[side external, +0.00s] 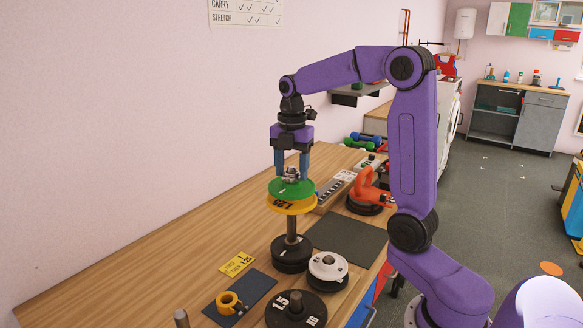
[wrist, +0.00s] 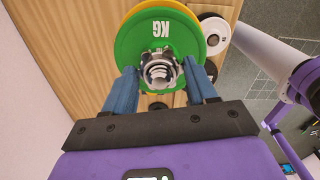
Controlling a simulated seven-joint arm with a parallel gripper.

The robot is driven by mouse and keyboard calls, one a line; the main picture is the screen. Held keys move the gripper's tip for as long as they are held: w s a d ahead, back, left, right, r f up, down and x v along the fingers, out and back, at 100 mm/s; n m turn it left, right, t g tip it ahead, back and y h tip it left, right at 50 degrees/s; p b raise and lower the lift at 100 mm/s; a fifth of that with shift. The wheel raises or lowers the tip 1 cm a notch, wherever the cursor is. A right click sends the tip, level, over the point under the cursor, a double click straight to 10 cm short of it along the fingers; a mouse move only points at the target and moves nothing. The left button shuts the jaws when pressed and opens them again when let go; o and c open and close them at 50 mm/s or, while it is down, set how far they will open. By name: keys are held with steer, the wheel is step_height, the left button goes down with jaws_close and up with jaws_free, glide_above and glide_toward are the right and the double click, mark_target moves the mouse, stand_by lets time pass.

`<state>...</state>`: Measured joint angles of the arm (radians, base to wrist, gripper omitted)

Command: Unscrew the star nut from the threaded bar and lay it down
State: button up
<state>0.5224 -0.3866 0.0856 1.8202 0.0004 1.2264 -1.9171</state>
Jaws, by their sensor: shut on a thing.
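The silver star nut (side external: 291,173) sits at the top of the upright bar (side external: 292,225), just above a green plate (side external: 290,188). A yellow plate (side external: 292,207) lies under the green one. My gripper (side external: 291,178) points straight down with its blue fingers on either side of the nut, shut on it. In the wrist view, the nut (wrist: 160,68) is between the fingertips, over the green plate (wrist: 133,48) marked KG. The bar's end shows at the nut's middle, and its thread is too small to make out. The bar rises from a round black base (side external: 291,256).
A dark mat (side external: 350,236) lies bare at right. A blue-grey mat (side external: 255,284) in front holds a yellow ring (side external: 229,302). A white plate (side external: 328,266), a black plate (side external: 283,312) and an orange-handled object (side external: 370,190) stand nearby. Bare wooden bench (side external: 165,250) lies left.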

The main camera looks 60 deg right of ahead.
steer(key=n, duration=0.7)
steer(key=shift+s, duration=0.25)
steer(key=n, duration=0.5)
steer(key=shift+n, duration=0.3)
steer(key=o, duration=1.1)
steer(key=shift+c, duration=0.2)
steer(key=m, duration=0.4)
steer(key=shift+w+m, duration=0.1)
steer(key=shift+m, duration=0.3)
steer(key=m, duration=0.4)
steer(key=shift+m, duration=0.3)
steer(key=m, duration=0.4)
steer(key=shift+m, duration=0.3)
steer(key=m, duration=0.4)
